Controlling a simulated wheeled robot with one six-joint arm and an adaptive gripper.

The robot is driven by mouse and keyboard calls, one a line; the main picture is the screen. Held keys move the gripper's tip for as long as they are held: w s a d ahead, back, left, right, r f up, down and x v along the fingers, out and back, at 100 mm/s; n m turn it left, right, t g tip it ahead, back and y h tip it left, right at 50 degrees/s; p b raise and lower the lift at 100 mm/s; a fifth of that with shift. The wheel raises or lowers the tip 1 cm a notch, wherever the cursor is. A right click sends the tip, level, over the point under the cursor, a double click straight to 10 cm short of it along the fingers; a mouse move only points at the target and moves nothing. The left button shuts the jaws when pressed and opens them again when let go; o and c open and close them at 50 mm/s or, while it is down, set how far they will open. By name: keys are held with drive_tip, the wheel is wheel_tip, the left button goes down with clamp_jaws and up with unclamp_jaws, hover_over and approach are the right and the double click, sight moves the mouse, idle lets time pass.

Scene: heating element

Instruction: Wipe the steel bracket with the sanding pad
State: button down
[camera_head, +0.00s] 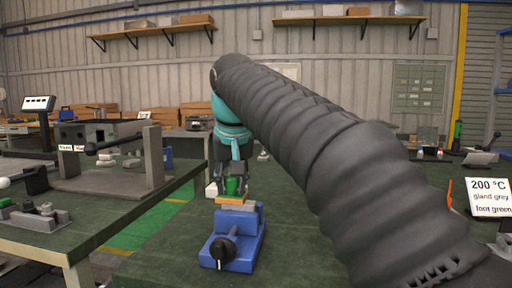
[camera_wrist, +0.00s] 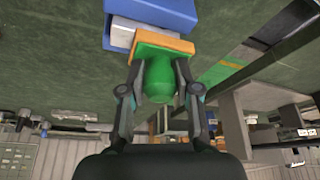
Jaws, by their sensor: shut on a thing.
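The sanding pad has a green knob (camera_head: 233,186) on a flat orange base (camera_head: 231,200). My gripper (camera_head: 232,182) is shut on the knob, pointing down, with the base below its fingers. The wrist view shows a finger on each side of the green knob (camera_wrist: 160,80), with the orange base (camera_wrist: 172,45) beyond. The steel bracket (camera_head: 240,207) is a light grey piece at the top of a blue vise (camera_head: 245,245), mostly hidden by the pad. It also shows in the wrist view (camera_wrist: 122,36) beside the base. The pad is right over the bracket; I cannot tell whether they touch.
The vise stands on a green bench top (camera_head: 150,268), its black handle (camera_head: 223,250) facing me. A sign (camera_head: 489,197) stands at the right. A second bench (camera_head: 85,235) with a grey fixture is left, across a gap.

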drive_tip(key=d, duration=0.4)
drive_tip(key=shift+s+d, duration=0.3)
drive_tip(key=shift+d, duration=0.1)
wheel_tip(320, 180, up, 8)
drive_tip(key=p, duration=0.1)
drive_tip(key=shift+d, duration=0.15)
idle(0.6)
